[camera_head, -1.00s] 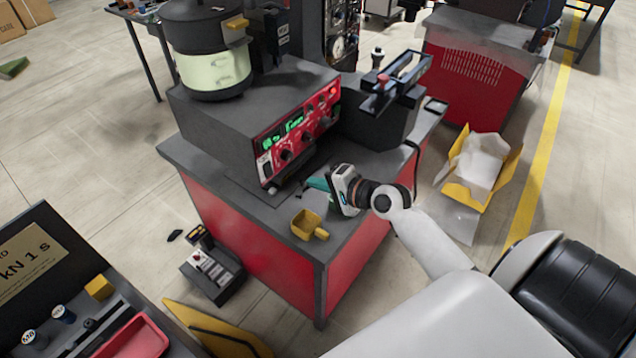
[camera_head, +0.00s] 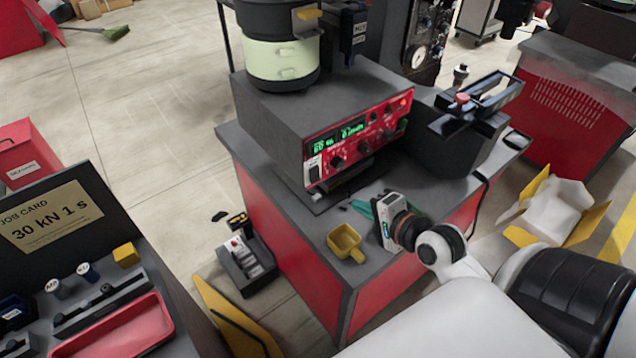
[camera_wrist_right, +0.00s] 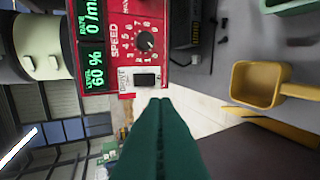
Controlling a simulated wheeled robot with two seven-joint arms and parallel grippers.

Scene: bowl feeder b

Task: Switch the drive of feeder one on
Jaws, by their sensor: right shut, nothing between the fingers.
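The feeder's red control panel (camera_head: 355,143) faces the front of the bench, below the pale green and black bowl (camera_head: 283,62). Its green displays light up; in the right wrist view they read 60 % and 0 /min. The drive switch (camera_wrist_right: 145,79) is a black rocker labelled DRIVE, beside the speed knob (camera_wrist_right: 146,41). The switch also shows at the panel's lower left in the head view (camera_head: 314,169). My right gripper (camera_head: 364,209) is shut and empty, in front of the panel. Its green fingers (camera_wrist_right: 162,103) point towards the switch, seemingly apart from it. My left gripper is out of view.
A yellow scoop (camera_head: 344,243) lies on the bench top (camera_head: 305,225) left of my right gripper. A black fixture (camera_head: 462,135) stands right of the feeder. A black box with switches (camera_head: 246,262) is on the floor. A job card (camera_head: 48,215) and red tray (camera_head: 115,330) are at lower left.

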